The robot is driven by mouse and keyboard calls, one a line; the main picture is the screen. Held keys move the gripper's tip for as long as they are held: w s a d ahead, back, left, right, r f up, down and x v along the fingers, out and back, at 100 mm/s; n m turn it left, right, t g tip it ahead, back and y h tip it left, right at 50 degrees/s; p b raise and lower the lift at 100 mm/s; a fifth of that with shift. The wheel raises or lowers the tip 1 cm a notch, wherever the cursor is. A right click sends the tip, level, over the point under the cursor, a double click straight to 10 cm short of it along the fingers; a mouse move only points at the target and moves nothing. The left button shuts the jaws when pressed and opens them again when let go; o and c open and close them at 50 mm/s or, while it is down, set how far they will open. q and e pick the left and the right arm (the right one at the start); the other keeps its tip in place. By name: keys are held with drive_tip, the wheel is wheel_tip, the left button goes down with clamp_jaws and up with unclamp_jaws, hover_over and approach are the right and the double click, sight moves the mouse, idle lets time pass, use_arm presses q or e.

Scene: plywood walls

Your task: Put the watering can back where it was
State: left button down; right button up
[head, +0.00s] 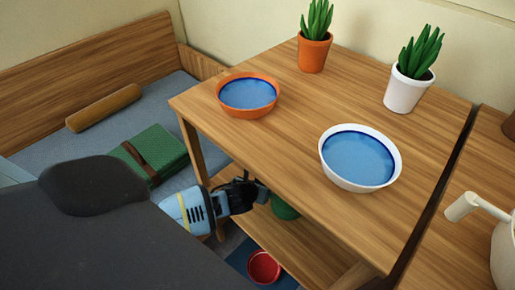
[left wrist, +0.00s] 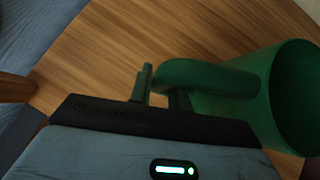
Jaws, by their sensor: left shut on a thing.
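A green watering can (head: 285,209) shows only in part below the front edge of the wooden table (head: 290,130), mostly hidden by the tabletop. In the left wrist view its round green body (left wrist: 262,100) and curved handle (left wrist: 200,76) are close up on the right. My left gripper (head: 258,189) is below the tabletop's near-left edge and is shut on the handle; it also shows in the left wrist view (left wrist: 158,88). A cream watering can (head: 505,250) with a spout stands at the right edge, partly cut off. My right gripper is out of view.
The tabletop holds an orange bowl (head: 247,112), a white bowl (head: 335,178), and plants in an orange pot (head: 312,55) and a white pot (head: 404,94). Below is a wooden shelf (head: 305,245) and a red container (head: 264,267). A bench with a green bundle (head: 165,145) is left.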

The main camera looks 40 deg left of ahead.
use_arm(q)
drive_tip(key=c, duration=1.3)
unclamp_jaws()
drive_tip(key=shift+f, duration=0.1)
drive_tip(key=shift+s+r, duration=0.25)
drive_tip(key=shift+r, duration=0.15)
drive_tip(key=shift+p+v, duration=1.65)
drive_tip(key=shift+v, duration=4.05)
